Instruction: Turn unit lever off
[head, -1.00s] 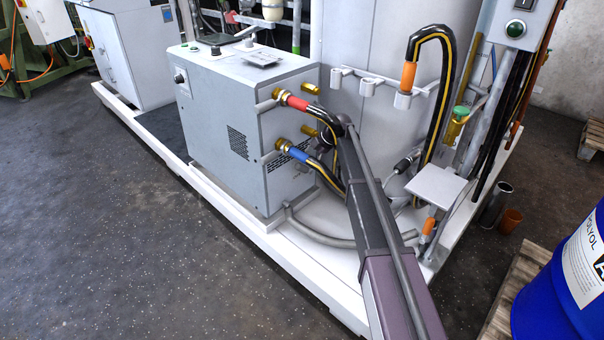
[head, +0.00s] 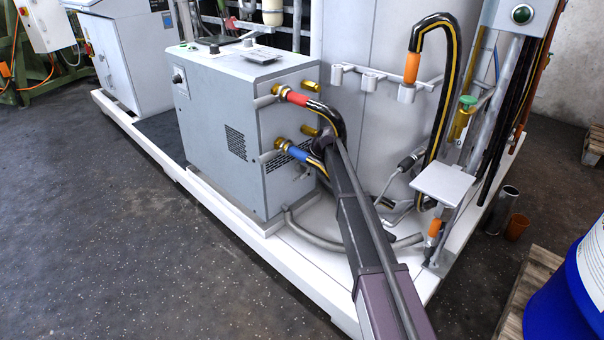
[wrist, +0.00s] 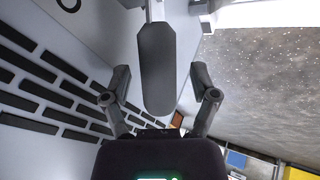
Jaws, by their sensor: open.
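The grey unit (head: 222,140) stands on a white platform. Its side has a red-collared hose (head: 296,98) above a blue-collared hose (head: 298,153). Grey levers show at the upper fitting (head: 265,101) and the lower fitting (head: 270,156). In the wrist view, a dark grey paddle-shaped lever (wrist: 157,48) reaches down between the two fingers of my gripper (wrist: 160,78). The fingers are apart, one each side of it, with gaps. Which fitting this lever belongs to cannot be told. In the head view my gripper is hidden behind my arm and the hoses.
Black vent slots (wrist: 50,85) in a pale panel lie left of the fingers. The hoses loop close to my arm. A small grey plate on a post (head: 443,182) and a blue drum (head: 570,300) stand to the right. The dark floor at front left is clear.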

